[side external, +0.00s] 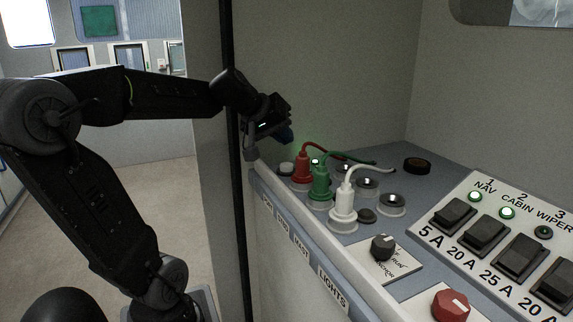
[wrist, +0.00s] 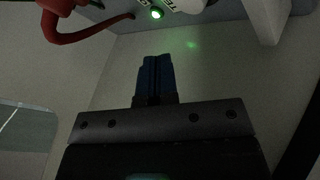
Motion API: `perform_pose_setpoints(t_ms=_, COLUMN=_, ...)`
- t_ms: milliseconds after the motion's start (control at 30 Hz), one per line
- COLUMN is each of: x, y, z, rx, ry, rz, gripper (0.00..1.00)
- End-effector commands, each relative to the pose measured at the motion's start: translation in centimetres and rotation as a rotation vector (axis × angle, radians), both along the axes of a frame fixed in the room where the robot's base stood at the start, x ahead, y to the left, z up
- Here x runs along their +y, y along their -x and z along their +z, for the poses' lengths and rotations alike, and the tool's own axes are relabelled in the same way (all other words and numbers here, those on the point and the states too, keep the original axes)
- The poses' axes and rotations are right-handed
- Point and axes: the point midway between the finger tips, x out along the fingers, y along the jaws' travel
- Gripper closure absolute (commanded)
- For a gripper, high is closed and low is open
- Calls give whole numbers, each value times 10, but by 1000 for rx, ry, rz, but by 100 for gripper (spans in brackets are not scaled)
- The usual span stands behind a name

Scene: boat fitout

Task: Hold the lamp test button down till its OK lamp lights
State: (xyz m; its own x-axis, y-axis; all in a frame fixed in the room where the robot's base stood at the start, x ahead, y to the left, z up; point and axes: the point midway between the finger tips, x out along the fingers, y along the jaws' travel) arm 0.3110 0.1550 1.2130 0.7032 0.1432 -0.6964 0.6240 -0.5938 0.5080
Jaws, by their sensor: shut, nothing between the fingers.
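The OK lamp (side external: 315,161) glows green on the panel's far end, behind the red plug; it also glows at the top of the wrist view (wrist: 157,13). A white label (wrist: 182,4) with the partly visible word TEST is beside it. A round pale-rimmed button (side external: 286,169), which looks like the lamp test button, sits left of the red plug. My gripper (side external: 287,136) is above the panel there, apart from the button. Its blue fingers (wrist: 155,62) are shut and empty in the wrist view. The button is not clearly visible in the wrist view.
Red (side external: 302,168), green (side external: 320,182) and white (side external: 343,205) plugs with cables stand close by. Empty sockets, a black knob (side external: 383,247), a red knob (side external: 451,305) and a breaker panel (side external: 480,235) lie nearer the camera. Walls rise behind the panel.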

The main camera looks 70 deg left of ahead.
Motion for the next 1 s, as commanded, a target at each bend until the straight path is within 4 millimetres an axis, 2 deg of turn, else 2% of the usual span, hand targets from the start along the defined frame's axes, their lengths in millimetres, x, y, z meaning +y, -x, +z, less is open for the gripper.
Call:
perform_pose_setpoints(t_ms=233, x=0, y=0, z=19, rx=-1, ry=-1, rz=1, gripper=100)
perform_pose_setpoints(t_ms=767, x=-2, y=-1, z=24, rx=-7, ry=-10, rz=-8, gripper=100)
perform_pose_setpoints(t_ms=867, x=-16, y=-8, z=39, rx=-47, ry=-67, rz=-54, gripper=100)
perform_pose_setpoints(t_ms=967, x=-58, y=-4, z=31, rx=-1, ry=-122, rz=-187, gripper=100)
perform_pose_setpoints(t_ms=1000, x=-79, y=0, z=27, rx=24, ry=-152, rz=-252, gripper=100)
